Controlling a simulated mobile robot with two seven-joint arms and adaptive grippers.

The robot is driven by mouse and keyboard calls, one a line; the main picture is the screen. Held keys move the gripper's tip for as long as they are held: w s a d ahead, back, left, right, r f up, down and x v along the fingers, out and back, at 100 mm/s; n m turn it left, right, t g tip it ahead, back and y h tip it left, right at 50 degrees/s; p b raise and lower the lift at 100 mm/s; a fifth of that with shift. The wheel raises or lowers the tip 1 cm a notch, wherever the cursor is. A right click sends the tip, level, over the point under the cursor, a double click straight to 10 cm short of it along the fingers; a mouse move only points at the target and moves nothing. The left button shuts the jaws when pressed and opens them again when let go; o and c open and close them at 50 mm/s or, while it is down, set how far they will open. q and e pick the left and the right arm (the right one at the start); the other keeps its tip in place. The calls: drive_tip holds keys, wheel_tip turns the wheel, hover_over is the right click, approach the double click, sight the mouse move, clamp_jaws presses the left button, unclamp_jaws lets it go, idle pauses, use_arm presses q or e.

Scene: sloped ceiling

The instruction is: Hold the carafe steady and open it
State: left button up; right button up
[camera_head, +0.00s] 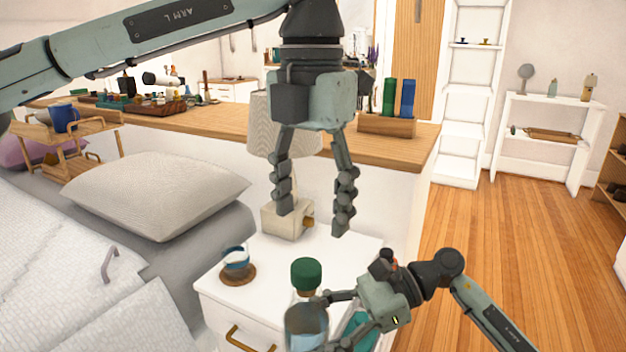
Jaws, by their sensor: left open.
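The carafe (306,322) is clear with bluish contents and stands upright at the bottom of the head view; its base is cut off. Its green stopper (306,273) sits on top, above a brown collar. My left gripper (313,217) points down, open and empty, above the stopper and apart from it. My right gripper (328,320) comes in from the lower right, with its fingers at the carafe's right side, one near the shoulder and one lower. Whether they are closed on the glass is not clear.
A white nightstand (340,253) bears a lamp (288,218) behind the carafe and a small glass on a brown coaster (238,275) to the left. A teal thing (359,328) is partly hidden by my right gripper. A bed with a pillow (160,195) lies left; wooden floor is free right.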

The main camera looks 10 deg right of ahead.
sight(312, 264)
use_arm(q)
wheel_tip(312, 264, down, 8)
drive_tip(key=shift+f, duration=0.1)
idle(0.4)
clamp_jaws()
idle(0.4)
drive_tip(key=shift+r, duration=1.15)
